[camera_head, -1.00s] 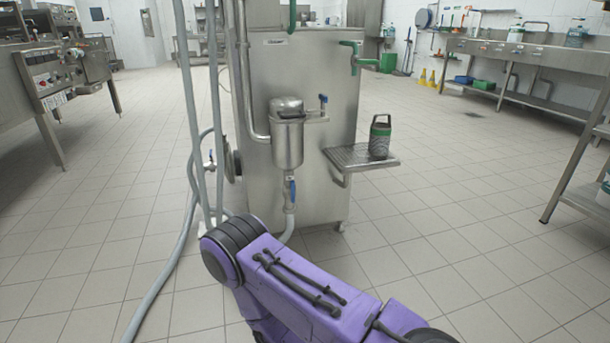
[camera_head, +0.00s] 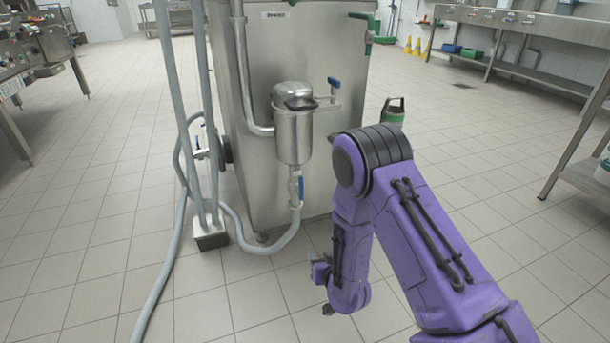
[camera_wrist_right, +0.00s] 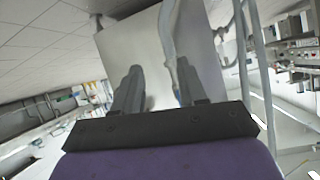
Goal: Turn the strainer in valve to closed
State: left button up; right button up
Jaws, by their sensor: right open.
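The steel strainer canister (camera_head: 294,130) is on the front of the steel tank. A valve with a blue lever (camera_head: 334,84) sits on the pipe at its upper right. Another blue lever (camera_head: 300,187) stands upright on the pipe below the canister. I cannot tell which one is the strainer in valve. My right gripper (camera_head: 322,289) is low in front of the tank, below and right of the lower lever, apart from both. In the right wrist view its two fingers (camera_wrist_right: 158,90) are spread and empty, with a small blue part (camera_wrist_right: 177,96) beyond them. My left gripper is not in view.
Grey hoses (camera_head: 165,190) run down left of the tank (camera_head: 232,110) onto the floor. A steel table (camera_head: 530,45) stands at the right.

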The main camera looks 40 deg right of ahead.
aim_at(302, 182)
jog(key=w+d+r+n+t, duration=0.1)
jog(key=w+d+r+t, duration=0.15)
jog(key=w+r, duration=0.3)
jog(key=w+d+r+n+t, duration=0.1)
jog(key=w+d+r+t, duration=0.2)
jog(key=r, duration=0.4)
jog(key=shift+n+h, duration=0.3)
jog(key=shift+h, duration=0.1)
jog(key=b+x, duration=0.1)
jog(key=x, duration=0.2)
jog(key=a+b+x, duration=0.1)
jog(key=x, duration=0.2)
jog(key=b+x, duration=0.1)
jog(key=x, duration=0.2)
jog(key=shift+w+a+r, duration=0.1)
jog(key=shift+w+a, duration=0.15)
jog(key=shift+w, duration=0.25)
jog(key=shift+w+d+r, duration=0.1)
jog(key=shift+w+r, duration=0.05)
jog(key=shift+w, duration=0.4)
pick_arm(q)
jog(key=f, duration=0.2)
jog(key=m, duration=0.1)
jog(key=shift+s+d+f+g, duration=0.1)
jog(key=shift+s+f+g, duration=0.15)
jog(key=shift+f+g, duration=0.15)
pick_arm(e)
grip_shut()
